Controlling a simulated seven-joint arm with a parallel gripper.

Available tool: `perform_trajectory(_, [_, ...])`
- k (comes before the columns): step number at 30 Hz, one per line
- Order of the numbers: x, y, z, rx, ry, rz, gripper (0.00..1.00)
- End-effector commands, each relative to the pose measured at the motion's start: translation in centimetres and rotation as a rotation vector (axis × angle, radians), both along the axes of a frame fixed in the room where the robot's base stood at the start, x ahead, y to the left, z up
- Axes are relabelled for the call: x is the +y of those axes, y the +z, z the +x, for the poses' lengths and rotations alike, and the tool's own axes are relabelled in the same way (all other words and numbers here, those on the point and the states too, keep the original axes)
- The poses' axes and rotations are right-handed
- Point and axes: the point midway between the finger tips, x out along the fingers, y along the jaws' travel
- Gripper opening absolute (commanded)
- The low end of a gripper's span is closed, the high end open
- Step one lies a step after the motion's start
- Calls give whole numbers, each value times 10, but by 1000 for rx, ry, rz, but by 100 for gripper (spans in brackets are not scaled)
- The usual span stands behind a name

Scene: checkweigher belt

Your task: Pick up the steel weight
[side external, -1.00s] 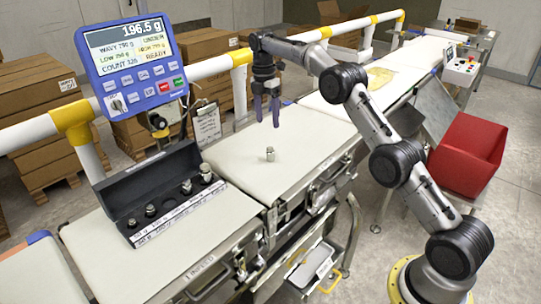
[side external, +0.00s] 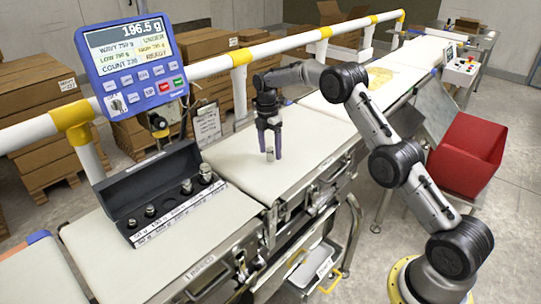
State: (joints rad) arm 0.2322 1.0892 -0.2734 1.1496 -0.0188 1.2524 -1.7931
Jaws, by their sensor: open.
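The small steel weight (side external: 270,154) stands upright on the pale belt of the weighing section. My gripper (side external: 269,155) points straight down over it. Its two dark fingers are open and apart, with the weight between them or just in front of them; I cannot tell which. The fingertips are low, about level with the weight. I cannot see any finger touching it.
A black weight case (side external: 128,197) with several weights lies open on the belt at the left. The blue display unit (side external: 134,62) stands above it. A white and yellow guard rail (side external: 240,58) runs behind. A red bin (side external: 468,155) is at the right.

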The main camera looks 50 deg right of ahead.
Motion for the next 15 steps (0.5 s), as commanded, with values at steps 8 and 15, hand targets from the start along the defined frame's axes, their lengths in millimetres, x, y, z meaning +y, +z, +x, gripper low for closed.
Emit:
perform_trajectory(8, [0, -1, 0, 0, 0, 0, 60])
perform_trajectory(15, [0, -1, 0, 0, 0, 0, 17])
